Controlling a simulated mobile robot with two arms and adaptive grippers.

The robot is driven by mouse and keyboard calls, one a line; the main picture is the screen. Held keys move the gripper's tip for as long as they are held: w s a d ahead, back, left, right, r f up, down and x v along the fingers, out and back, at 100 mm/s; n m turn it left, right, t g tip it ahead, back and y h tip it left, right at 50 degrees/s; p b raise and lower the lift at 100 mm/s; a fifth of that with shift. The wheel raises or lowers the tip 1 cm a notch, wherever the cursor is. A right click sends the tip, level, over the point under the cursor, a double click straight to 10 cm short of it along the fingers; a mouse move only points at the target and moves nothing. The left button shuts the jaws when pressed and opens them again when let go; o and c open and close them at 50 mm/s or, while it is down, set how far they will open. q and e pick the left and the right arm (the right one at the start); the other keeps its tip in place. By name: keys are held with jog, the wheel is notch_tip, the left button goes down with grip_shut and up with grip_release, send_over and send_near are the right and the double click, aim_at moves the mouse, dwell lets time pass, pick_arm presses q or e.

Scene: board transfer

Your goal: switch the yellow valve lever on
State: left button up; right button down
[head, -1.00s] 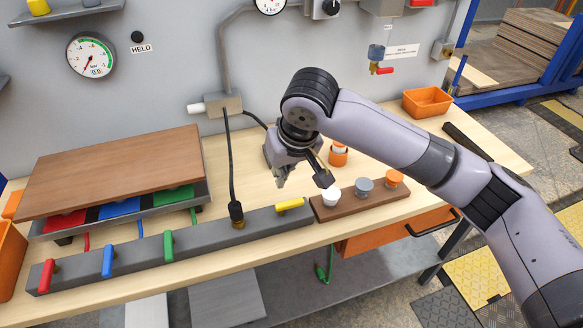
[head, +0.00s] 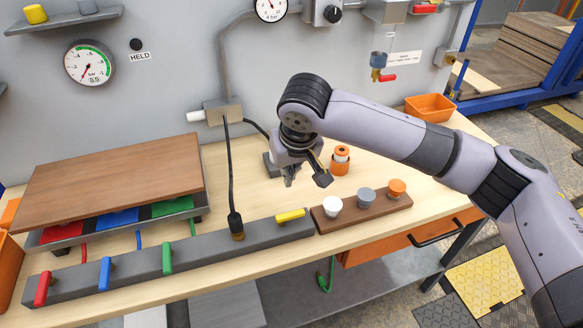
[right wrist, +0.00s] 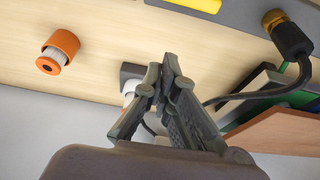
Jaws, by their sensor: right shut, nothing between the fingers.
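The yellow valve lever (head: 290,215) lies along the right end of the long grey valve bar (head: 205,251). Part of it shows at the top edge of the right wrist view (right wrist: 195,3). My right gripper (head: 290,181) is behind the lever and apart from it, over the bench. In the right wrist view its fingertips (right wrist: 165,75) meet, with nothing between them. The red lever (head: 43,288), blue lever (head: 105,273) and green lever (head: 167,258) stand across the bar, unlike the yellow one. My left gripper is not in view.
A brown board (head: 115,182) rests over coloured pads at the left. A dark hose connector (head: 236,226) stands on the bar left of the yellow lever. A wooden strip (head: 350,212) with three knobs lies at the right, before an orange-and-white cylinder (head: 340,160).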

aim_at(290, 216)
jog(key=x, duration=0.6)
jog(key=s, duration=0.1)
jog(key=s+d+p, duration=0.1)
jog(key=s, duration=0.1)
jog(key=shift+s+r, duration=0.15)
jog(key=shift+r, duration=0.1)
jog(key=shift+s+d+p, duration=0.2)
jog(key=shift+s+p, duration=0.1)
jog(key=shift+s, duration=0.1)
jog(key=shift+a+f, duration=0.1)
